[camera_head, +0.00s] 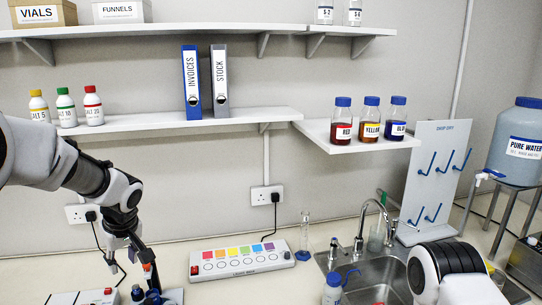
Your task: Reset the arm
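My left arm (75,172) comes in from the left and bends downward. Its dark gripper (136,262) points down over the bench at the lower left. A small orange-red part shows beside its fingers, next to a dark blue item (150,297) at the bottom edge. I cannot tell whether the fingers are apart or touch anything. My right arm (450,272) shows only as a white and black link at the lower right, in front of the sink. Its gripper is out of view.
A white panel with coloured squares (240,261) lies mid-bench. A glass cylinder (305,238), a metal sink (372,275) with tap, and a white blue-capped bottle (333,289) stand right of it. A pegboard (433,178) and water tank (516,145) stand farther right. Shelves hang above.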

